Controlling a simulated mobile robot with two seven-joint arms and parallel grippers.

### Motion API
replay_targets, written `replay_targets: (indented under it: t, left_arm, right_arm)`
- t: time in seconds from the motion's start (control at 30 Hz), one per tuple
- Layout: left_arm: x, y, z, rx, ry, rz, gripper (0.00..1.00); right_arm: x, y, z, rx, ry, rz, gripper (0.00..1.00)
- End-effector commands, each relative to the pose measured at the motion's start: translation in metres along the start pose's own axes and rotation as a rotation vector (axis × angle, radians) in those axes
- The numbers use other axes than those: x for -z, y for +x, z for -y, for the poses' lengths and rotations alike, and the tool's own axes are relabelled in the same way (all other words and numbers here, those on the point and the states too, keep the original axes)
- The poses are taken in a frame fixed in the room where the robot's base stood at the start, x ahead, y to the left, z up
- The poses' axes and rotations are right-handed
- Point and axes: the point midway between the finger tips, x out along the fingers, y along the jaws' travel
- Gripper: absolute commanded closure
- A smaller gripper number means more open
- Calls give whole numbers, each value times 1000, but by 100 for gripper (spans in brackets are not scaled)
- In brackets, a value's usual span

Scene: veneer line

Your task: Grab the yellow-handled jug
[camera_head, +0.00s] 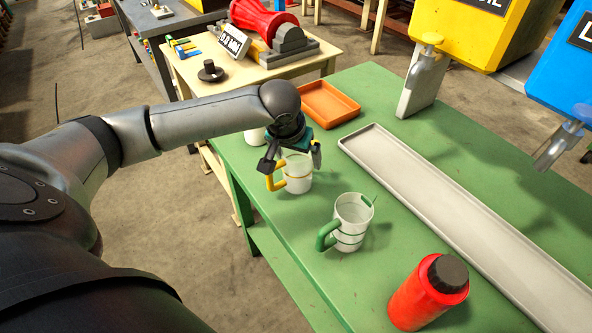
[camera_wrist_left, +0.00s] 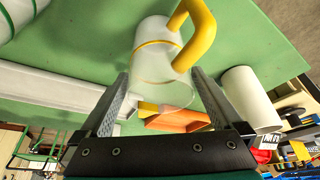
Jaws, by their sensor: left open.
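The yellow-handled jug (camera_head: 299,180) stands upright on the green table (camera_head: 300,257), a whitish body with its yellow handle turned left toward my arm. My left gripper (camera_head: 292,160) is open over its top, with a finger toward either side. In the left wrist view the jug (camera_wrist_left: 156,66) lies in line with the gap between the open fingers (camera_wrist_left: 160,76), its handle (camera_wrist_left: 196,30) at upper right. I cannot tell whether the fingers touch it. A similar jug with a green handle (camera_head: 351,222) stands nearer, to the right. My right gripper is not in view.
A white cylindrical vessel (camera_head: 255,136) stands close behind the gripper, partly hidden. An orange tray (camera_head: 330,104) lies behind, and a long pale tray (camera_head: 470,215) lies to the right. A red bottle (camera_head: 415,300) stands in front. Yellow (camera_head: 470,30) and blue (camera_head: 562,75) dispensers with taps overhang the right.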

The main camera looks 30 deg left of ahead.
Motion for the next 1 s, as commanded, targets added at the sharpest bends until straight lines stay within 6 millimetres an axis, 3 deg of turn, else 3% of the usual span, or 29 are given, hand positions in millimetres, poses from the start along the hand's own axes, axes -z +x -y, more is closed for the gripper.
replay_targets:
  t: [0.03, 0.17, 0.43, 1.0]
  left_arm:
    - [-1, 11, 0, 0, 0, 1, 0]
    - [-1, 23, 0, 0, 0, -1, 0]
    - [0, 25, 0, 0, 1, -1, 0]
    - [0, 25, 0, 0, 1, -1, 63]
  right_arm:
    - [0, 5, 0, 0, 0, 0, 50]
    - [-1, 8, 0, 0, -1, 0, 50]
    - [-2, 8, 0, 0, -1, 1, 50]
    - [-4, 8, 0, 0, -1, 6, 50]
